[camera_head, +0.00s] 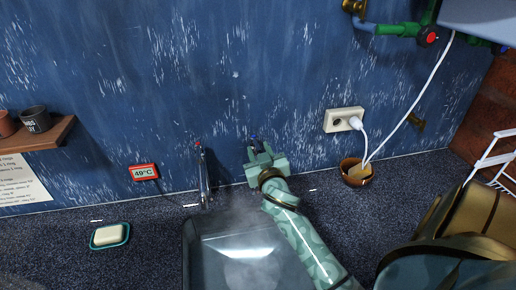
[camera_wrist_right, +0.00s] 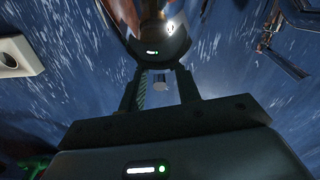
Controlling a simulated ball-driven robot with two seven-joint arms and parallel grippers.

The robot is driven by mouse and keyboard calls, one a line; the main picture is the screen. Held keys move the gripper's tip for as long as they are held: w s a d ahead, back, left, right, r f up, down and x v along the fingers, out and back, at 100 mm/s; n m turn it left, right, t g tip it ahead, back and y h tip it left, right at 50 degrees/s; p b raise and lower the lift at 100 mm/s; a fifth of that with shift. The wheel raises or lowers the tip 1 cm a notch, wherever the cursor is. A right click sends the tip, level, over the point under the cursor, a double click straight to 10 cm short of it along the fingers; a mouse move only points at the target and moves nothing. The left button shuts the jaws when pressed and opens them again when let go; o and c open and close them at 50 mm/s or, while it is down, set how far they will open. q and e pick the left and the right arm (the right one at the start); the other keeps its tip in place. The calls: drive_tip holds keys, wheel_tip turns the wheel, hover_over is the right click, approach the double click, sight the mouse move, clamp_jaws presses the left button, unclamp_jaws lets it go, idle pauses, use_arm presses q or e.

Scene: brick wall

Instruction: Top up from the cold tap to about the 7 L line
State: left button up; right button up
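The cold tap (camera_head: 253,137), with a blue mark, is at the wall and mostly hidden by my right gripper (camera_head: 259,150). In the right wrist view the fingers of the right gripper (camera_wrist_right: 159,80) are apart, with their tips at a rounded shiny metal part (camera_wrist_right: 155,42). I cannot tell whether they press on anything. The spout (camera_head: 204,178) stands left of the gripper over the basin, with a red mark near its top. The basin (camera_head: 190,255) holds steaming water; I cannot read a litre line or see a clear stream. The red display (camera_head: 144,172) reads 49°C. My left gripper is out of view.
A soap dish (camera_head: 122,242) with soap lies on the speckled counter at the left. A brown bowl (camera_head: 350,181) and a wall socket (camera_head: 338,113) with a white plug and cable are at the right. A rack (camera_head: 491,158) stands at the far right. A shelf (camera_head: 55,136) holds cups.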

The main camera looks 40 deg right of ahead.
drive_tip(key=shift+s+a, duration=0.1)
drive_tip(key=shift+c, duration=1.2)
clamp_jaws()
drive_tip(key=shift+r, duration=0.1)
